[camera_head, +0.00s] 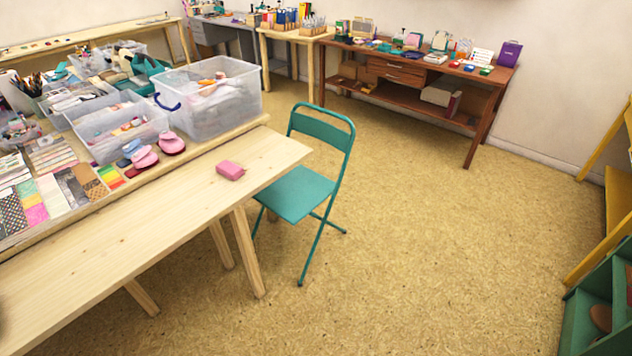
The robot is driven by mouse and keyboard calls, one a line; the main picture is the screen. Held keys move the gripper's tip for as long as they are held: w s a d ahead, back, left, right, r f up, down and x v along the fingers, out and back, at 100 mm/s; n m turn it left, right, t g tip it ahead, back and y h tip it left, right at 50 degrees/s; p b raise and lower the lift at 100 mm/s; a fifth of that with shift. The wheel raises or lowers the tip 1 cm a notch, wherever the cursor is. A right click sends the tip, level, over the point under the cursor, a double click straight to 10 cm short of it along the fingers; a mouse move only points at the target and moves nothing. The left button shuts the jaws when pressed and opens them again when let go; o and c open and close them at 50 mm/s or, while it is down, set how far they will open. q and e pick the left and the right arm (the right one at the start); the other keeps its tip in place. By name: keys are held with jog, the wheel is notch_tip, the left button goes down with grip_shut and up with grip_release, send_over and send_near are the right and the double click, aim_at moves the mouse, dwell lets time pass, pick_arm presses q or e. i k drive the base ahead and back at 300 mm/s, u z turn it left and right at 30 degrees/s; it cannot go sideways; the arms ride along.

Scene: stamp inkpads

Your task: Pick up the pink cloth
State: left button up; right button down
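A small pink block-like item (230,170) lies alone on the bare part of the light wooden table (150,232), near its right end. It is the only loose pink thing on that bare part; I cannot tell from here whether it is a folded cloth. Neither of my grippers shows in the head view.
A teal folding chair (300,190) stands at the table's right end. Clear plastic bins (205,100), pink punches (144,157) and paper sheets crowd the table's back. A brown desk (400,75) stands by the far wall. The floor (420,230) at right is open.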

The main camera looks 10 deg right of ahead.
aim_at(233, 171)
jog(key=z, duration=0.35)
jog(key=k, duration=0.5)
jog(key=z, duration=1.25)
jog(key=i, duration=2.4)
jog(key=u, duration=1.45)
jog(key=i, duration=0.75)
jog(key=u, duration=0.75)
